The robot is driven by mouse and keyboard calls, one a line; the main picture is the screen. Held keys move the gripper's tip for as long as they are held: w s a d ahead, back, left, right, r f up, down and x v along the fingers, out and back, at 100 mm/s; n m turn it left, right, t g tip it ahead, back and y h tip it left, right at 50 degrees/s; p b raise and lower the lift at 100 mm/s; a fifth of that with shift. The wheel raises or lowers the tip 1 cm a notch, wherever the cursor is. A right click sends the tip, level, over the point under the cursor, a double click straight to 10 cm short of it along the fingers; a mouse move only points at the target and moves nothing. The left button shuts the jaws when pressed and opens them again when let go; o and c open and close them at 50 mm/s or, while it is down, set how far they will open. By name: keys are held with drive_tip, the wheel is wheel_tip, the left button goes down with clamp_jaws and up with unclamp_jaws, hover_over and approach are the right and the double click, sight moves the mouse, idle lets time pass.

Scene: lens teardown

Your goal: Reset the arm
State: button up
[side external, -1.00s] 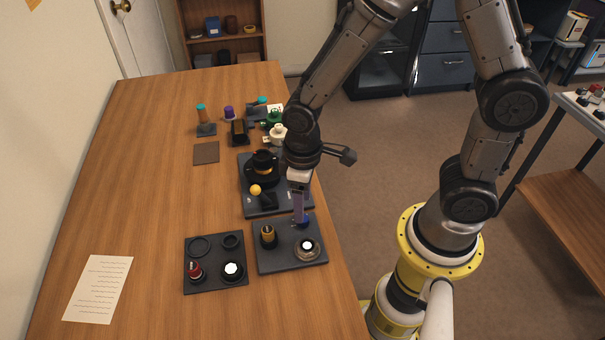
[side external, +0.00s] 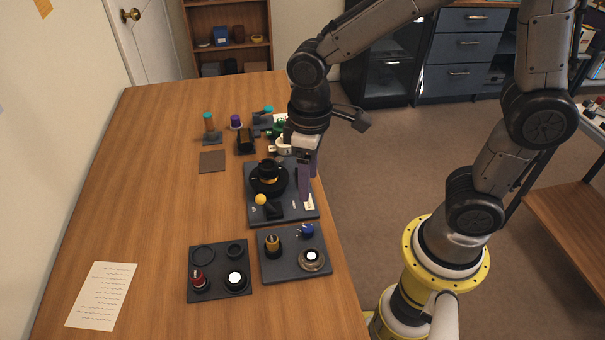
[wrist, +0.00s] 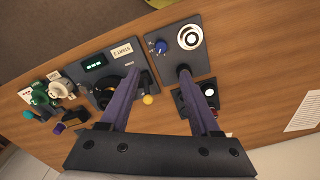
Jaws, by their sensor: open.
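My gripper (side external: 306,180) hangs above the right edge of the dark base plate (side external: 290,213) that bears the black lens body (side external: 268,180). In the wrist view its two purple fingers (wrist: 162,100) are spread apart with nothing between them. The blue piece also shows in the wrist view (wrist: 160,46), clear of the fingers.
A second dark tray (side external: 219,291) holds a red-topped piece (side external: 199,281) and a white-topped piece (side external: 235,281). A yellow ball (side external: 260,199) is near the lens body. Several tools stand behind, with a flat brown pad (side external: 212,162). A paper sheet (side external: 101,296) lies left; the table's left half is mostly clear.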

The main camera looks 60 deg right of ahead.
drive_tip(key=s+d+r+m+t, duration=0.25)
drive_tip(key=d+r, duration=0.25)
drive_tip(key=r, duration=0.3)
drive_tip(key=s+d+r+m+t, duration=0.1)
drive_tip(key=s+d+r+t, duration=0.1)
drive_tip(key=s, duration=0.6)
drive_tip(key=shift+s+d+t, duration=0.15)
drive_tip(key=shift+d+t, duration=0.45)
drive_tip(key=shift+t, duration=0.05)
drive_tip(key=shift+r+m, duration=0.1)
drive_tip(key=shift+m, duration=0.15)
